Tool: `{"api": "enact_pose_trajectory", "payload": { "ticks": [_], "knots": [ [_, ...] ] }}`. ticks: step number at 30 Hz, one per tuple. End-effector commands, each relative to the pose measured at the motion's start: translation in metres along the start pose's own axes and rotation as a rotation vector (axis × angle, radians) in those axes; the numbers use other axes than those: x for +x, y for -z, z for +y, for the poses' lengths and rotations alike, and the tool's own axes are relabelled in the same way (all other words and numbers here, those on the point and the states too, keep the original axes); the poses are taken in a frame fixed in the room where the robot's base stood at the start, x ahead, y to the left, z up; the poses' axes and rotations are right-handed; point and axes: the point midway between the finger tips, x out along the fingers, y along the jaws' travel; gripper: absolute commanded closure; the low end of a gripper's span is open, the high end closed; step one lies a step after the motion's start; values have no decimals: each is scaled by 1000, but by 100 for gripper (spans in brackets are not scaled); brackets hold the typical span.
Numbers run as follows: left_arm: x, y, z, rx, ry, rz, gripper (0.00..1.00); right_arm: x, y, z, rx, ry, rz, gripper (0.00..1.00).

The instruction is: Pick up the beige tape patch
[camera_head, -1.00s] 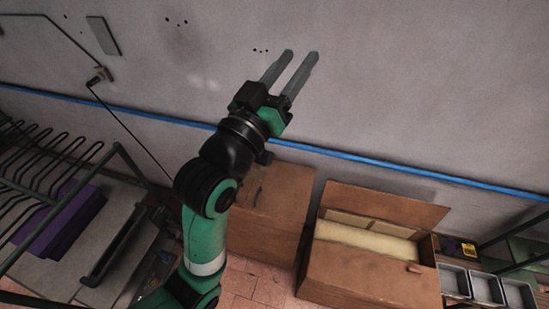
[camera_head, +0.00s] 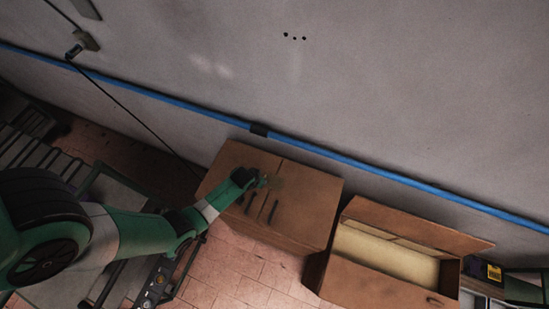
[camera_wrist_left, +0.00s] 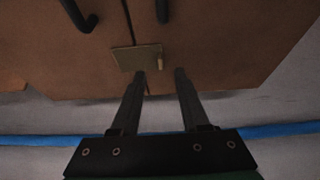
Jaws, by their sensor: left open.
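A flat beige patch (camera_wrist_left: 132,58) lies across the seam between the two doors of the brown cabinet in the left wrist view. It also shows, small and dim, in the head view (camera_head: 276,183). A small light tab (camera_wrist_left: 160,60) is at its right edge. My left gripper (camera_wrist_left: 160,72) is open and empty, with its fingertips close to the patch's near edge; the left finger lines up with the patch and the right finger is right of it. I cannot tell whether they touch. In the head view the left gripper (camera_head: 262,181) is over the cabinet. My right gripper is not in view.
The brown cabinet (camera_head: 308,203) has dark handles (camera_head: 272,211) beside the patch. An open brown box (camera_head: 385,285) with a pale interior stands to its right. A blue pipe (camera_head: 350,162) runs along the grey wall. Tiled floor (camera_head: 235,270) shows in front.

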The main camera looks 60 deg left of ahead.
Motion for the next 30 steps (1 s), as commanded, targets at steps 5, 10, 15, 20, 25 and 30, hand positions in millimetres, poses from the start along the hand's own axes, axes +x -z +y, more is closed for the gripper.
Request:
{"api": "enact_pose_trajectory", "payload": {
  "ticks": [5, 10, 15, 20, 25, 30],
  "knots": [
    [11, 2, 0, -3, -1, 6, 55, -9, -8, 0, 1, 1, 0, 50],
    [14, 4, 0, -3, -1, 7, 55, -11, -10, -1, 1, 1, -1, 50],
    [42, 2, 1, -3, -2, 8, 55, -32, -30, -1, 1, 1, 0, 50],
    [67, 3, 1, -3, -1, 6, 55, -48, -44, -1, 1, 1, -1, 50],
    [75, 5, 1, -2, -2, 7, 55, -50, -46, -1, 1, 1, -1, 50],
    [74, 6, 1, -2, -2, 8, 55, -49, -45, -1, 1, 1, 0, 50]
  ]
}}
